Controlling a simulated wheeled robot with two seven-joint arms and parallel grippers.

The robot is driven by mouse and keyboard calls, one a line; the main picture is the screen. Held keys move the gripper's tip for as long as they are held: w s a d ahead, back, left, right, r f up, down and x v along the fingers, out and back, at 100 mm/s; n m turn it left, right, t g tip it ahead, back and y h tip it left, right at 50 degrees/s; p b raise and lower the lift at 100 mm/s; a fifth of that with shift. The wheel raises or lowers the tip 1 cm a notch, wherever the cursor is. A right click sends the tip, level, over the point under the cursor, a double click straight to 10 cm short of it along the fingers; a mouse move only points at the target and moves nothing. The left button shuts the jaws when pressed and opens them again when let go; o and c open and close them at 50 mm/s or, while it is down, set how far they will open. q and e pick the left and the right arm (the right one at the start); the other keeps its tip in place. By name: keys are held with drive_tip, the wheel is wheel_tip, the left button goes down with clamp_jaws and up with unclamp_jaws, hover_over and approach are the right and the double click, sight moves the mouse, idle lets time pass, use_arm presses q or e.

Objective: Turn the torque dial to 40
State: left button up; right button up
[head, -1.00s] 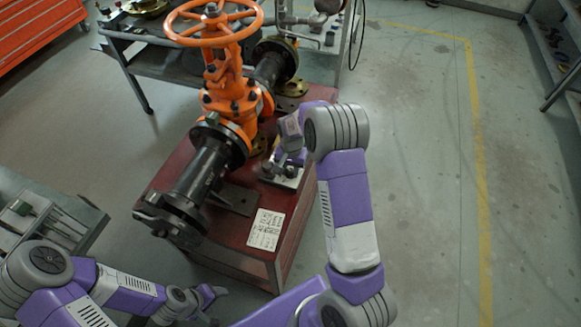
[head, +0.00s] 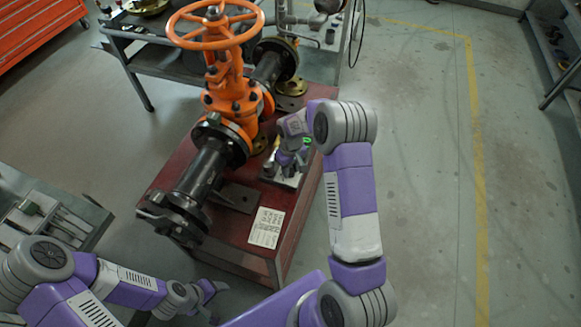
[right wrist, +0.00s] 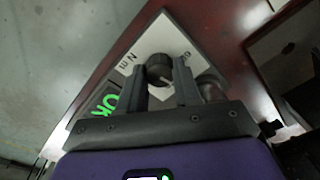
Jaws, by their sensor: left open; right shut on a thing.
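The torque dial is a small dark round knob (right wrist: 158,68) on a light grey panel (right wrist: 176,35) marked "N m". In the right wrist view it sits between my right gripper's two fingers, which are shut on it. A lit green "OK" (right wrist: 112,101) shows on the panel beside the left finger. The scale numbers are too hidden or blurred to read the setting. In the head view my right gripper (head: 284,168) is over the panel on the red stand and hides the dial. My left gripper (head: 212,291) is open and empty, low in front of the stand.
An orange gate valve (head: 232,100) with a handwheel and black flanged pipe stands on the red stand (head: 240,240), left of my right gripper. A white printed sheet (head: 266,228) lies at its front. A grey workbench is behind; the floor to the right is clear.

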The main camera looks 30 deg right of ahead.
sight(291, 170)
drive_tip(key=shift+n, duration=0.7)
drive_tip(key=o, duration=1)
drive_tip(key=shift+o, duration=0.2)
wheel_tip(291, 170, up, 8)
drive_tip(key=shift+f+p, duration=0.2)
drive_tip(key=shift+p, duration=0.95)
drive_tip(key=shift+f, duration=0.1)
